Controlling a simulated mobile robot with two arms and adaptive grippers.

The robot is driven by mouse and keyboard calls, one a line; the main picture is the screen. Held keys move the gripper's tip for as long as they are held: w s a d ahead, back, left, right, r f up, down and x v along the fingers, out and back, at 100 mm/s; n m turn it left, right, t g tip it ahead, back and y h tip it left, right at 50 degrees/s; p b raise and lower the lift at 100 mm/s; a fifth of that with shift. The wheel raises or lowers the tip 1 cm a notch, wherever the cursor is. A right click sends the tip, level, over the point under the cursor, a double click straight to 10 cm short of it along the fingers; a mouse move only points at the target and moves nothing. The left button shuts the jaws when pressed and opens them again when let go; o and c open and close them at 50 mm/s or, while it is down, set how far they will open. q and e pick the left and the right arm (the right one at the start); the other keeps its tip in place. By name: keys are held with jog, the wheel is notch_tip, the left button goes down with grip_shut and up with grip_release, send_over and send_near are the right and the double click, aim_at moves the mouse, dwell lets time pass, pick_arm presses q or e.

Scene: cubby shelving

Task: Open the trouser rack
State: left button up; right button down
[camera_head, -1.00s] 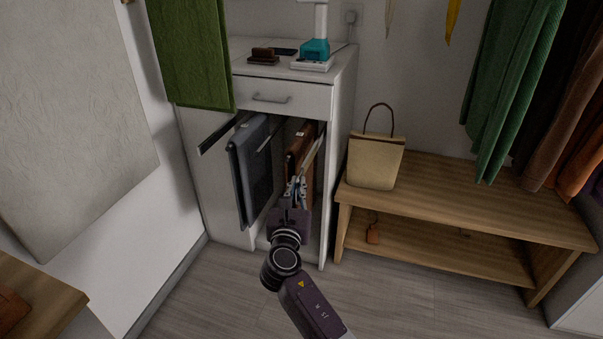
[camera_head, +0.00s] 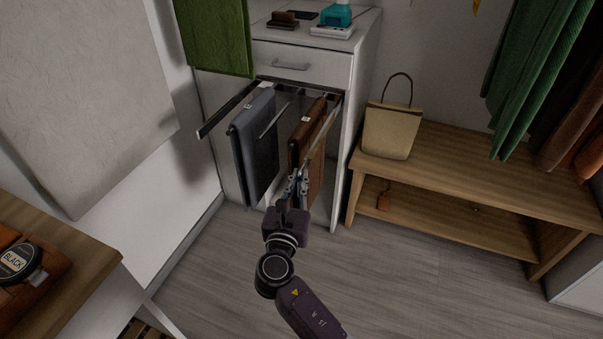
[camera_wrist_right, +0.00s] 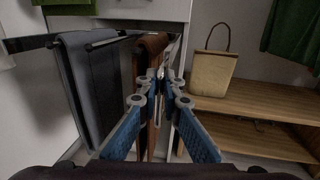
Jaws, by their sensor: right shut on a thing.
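The trouser rack (camera_head: 228,110) is a dark metal pull-out frame under the drawer of the white cabinet, and it sticks out of the cabinet's opening. Grey trousers (camera_head: 256,150) and brown trousers (camera_head: 306,135) hang on its bars. My right gripper (camera_head: 296,178) is shut on the front end of the rack's right side rail, beside the brown trousers. In the right wrist view, the fingers (camera_wrist_right: 160,82) close together in front of the rack, and they hide the gripped end. My left gripper is not in view.
A wooden bench (camera_head: 460,175) with a beige handbag (camera_head: 391,130) stands right of the cabinet (camera_head: 357,90). A green towel (camera_head: 218,35) hangs at upper left. A wooden surface with a black tin (camera_head: 20,263) is at lower left. The floor in front is clear.

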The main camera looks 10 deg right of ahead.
jog(key=shift+r, duration=0.2)
jog(key=c, duration=2.2)
grip_release()
jog(key=shift+o, duration=0.4)
jog(key=shift+s+f, duration=0.1)
jog(key=shift+s, duration=0.05)
jog(key=v, duration=1.2)
